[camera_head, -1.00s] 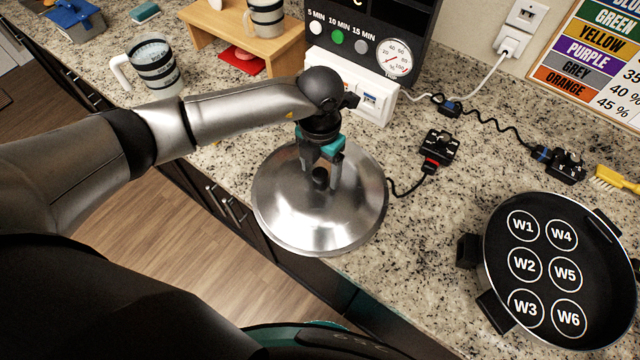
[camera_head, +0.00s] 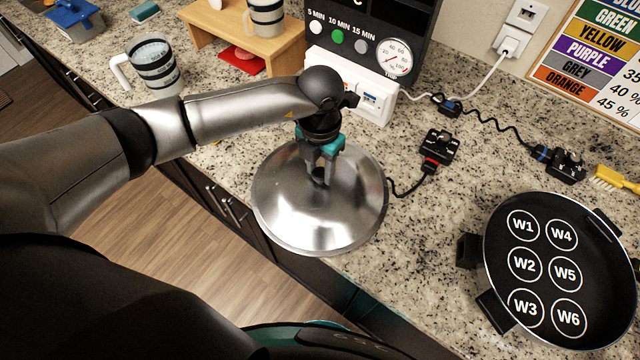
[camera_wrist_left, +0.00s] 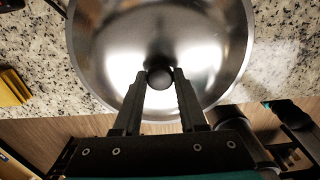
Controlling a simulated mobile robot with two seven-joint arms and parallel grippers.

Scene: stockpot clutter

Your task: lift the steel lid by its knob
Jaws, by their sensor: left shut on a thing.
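The round steel lid (camera_head: 330,225) is near the front edge of the granite counter, its domed top facing up. What lies under it is hidden. My left gripper (camera_head: 320,178) comes down from above and is shut on the lid's dark knob, its fingers on either side. In the left wrist view the steel lid (camera_wrist_left: 105,50) fills the upper middle, and the round knob (camera_wrist_left: 159,79) sits between the fingertips of my left gripper (camera_wrist_left: 159,76). I cannot tell whether the lid is raised. My right gripper is not in view.
A black pan (camera_head: 545,210) with labelled circles stands at the right. Black plugs (camera_head: 438,147) and cables lie behind the lid. A panel with a dial (camera_head: 395,58), a wooden stand (camera_head: 285,45) and a striped mug (camera_head: 155,68) stand at the back. Bare counter lies between lid and pan.

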